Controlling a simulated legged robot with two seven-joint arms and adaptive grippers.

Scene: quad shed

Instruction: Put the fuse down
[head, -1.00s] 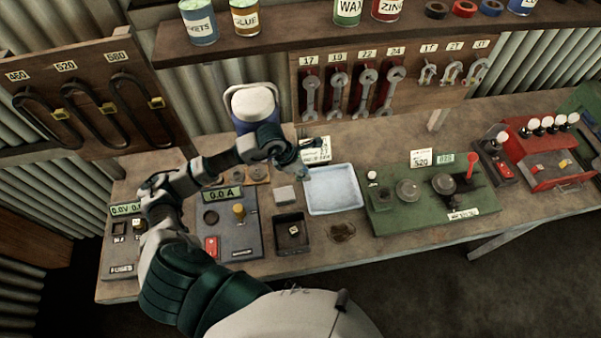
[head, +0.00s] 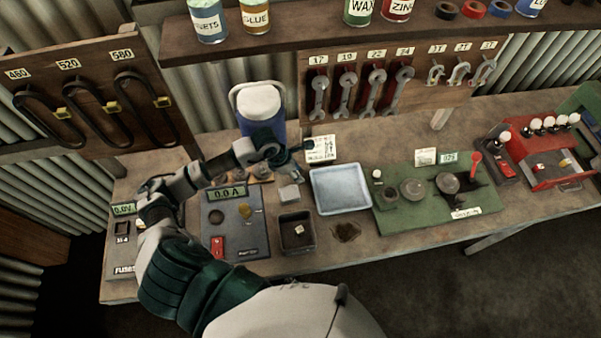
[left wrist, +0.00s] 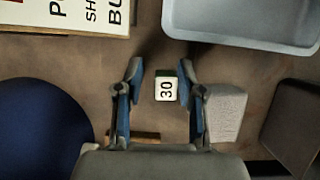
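In the left wrist view the two fingers (left wrist: 162,72) stand apart. A small white fuse (left wrist: 167,89) marked 30 shows between them, nearer the right finger, with a clear gap to the left finger. The bench top lies beneath it; whether the fuse touches it I cannot tell. In the head view I cannot make this fuse out. My right gripper is in neither view.
A grey block (head: 289,193) sits close by the gripper, and a dark box (head: 284,239) with a small pale piece inside stands in front. A blue canister (head: 262,110) stands behind. A white printed card (head: 321,149) lies behind the tray. A green panel (head: 395,219) is to the right.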

